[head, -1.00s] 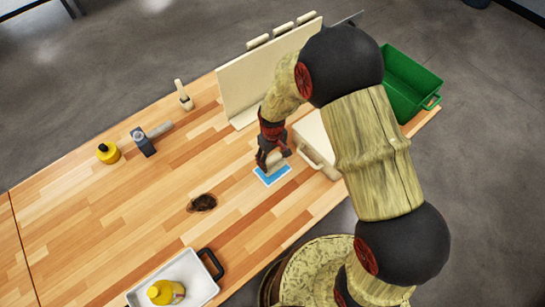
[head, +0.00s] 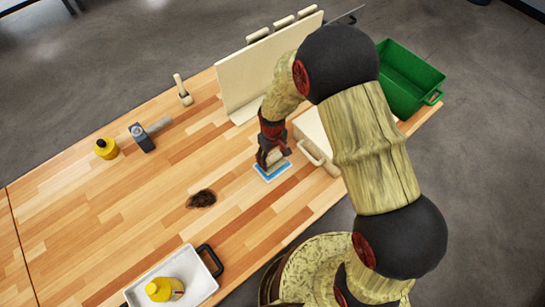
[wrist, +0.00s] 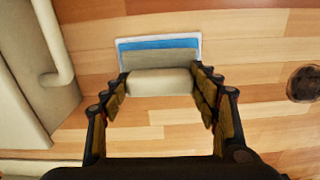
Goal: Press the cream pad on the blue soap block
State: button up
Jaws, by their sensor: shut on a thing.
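The blue soap block (head: 268,175) lies in a pale rimmed holder on the wooden table, and it shows as a blue strip in the wrist view (wrist: 145,44). My gripper (head: 270,160) is shut on the cream pad (wrist: 158,83), with a finger on each side of it. The pad's grey lower layer (wrist: 160,58) overlaps the near part of the blue block and hides it. The pad looks down on or very close to the block; I cannot tell whether they touch.
A cream case with a handle (head: 313,150) stands close right of my gripper. Behind are a cream upright board (head: 245,85) and a green crate (head: 408,85). A dark bristly clump (head: 202,199) lies left. A white tray (head: 205,285) holds a yellow bottle (head: 163,289).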

aim_at(272, 156)
jog(key=shift+s+f+b, duration=0.1)
jog(key=shift+f+b, duration=0.45)
jog(key=shift+f, duration=0.2)
dwell(1.7)
jog(key=shift+r, duration=0.1)
jog(key=shift+r+p, duration=2.1)
jog(key=shift+r, duration=1.4)
